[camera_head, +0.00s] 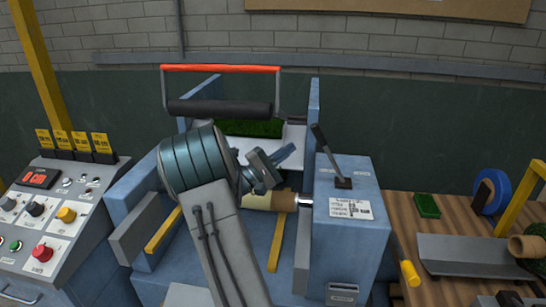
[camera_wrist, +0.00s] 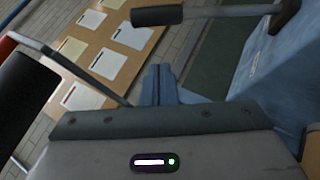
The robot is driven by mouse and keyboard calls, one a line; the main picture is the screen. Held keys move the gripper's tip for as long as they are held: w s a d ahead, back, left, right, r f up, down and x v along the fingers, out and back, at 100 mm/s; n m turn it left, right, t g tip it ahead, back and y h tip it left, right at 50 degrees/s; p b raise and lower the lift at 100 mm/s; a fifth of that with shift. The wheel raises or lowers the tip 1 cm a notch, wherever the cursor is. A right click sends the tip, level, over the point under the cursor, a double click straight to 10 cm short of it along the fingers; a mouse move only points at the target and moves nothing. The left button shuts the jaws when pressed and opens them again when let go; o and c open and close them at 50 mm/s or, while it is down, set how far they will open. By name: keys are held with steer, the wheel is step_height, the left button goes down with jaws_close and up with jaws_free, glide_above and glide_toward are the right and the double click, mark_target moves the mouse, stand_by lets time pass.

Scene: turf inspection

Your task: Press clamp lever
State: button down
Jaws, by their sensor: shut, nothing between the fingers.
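The clamp lever (camera_head: 327,155) has a black grip and a grey shaft and leans up and left from a dark base on the blue housing (camera_head: 349,240). In the wrist view the lever's black grip (camera_wrist: 157,16) lies across the top, ahead of the fingertips. My gripper (camera_head: 288,152) is shut and empty, just left of the lever, with its blue fingers pointing towards it. The shut fingers (camera_wrist: 160,72) also show in the wrist view. A visible gap separates them from the grip.
A red-topped frame (camera_head: 220,68) with a black roller (camera_head: 220,108) stands behind my arm. A control panel (camera_head: 50,220) with buttons is at left. A wooden bench (camera_head: 450,285) with tools is at right. Green turf (camera_head: 250,128) shows behind my wrist.

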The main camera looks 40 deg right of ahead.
mark_target(329, 153)
steer(key=s+d+r+p, duration=0.1)
steer(key=s+d+r, duration=0.1)
steer(key=s+d, duration=0.1)
steer(key=shift+s+d+r+p, duration=0.2)
steer(key=shift+s+r+p, duration=0.05)
steer(key=shift+r+p, duration=0.15)
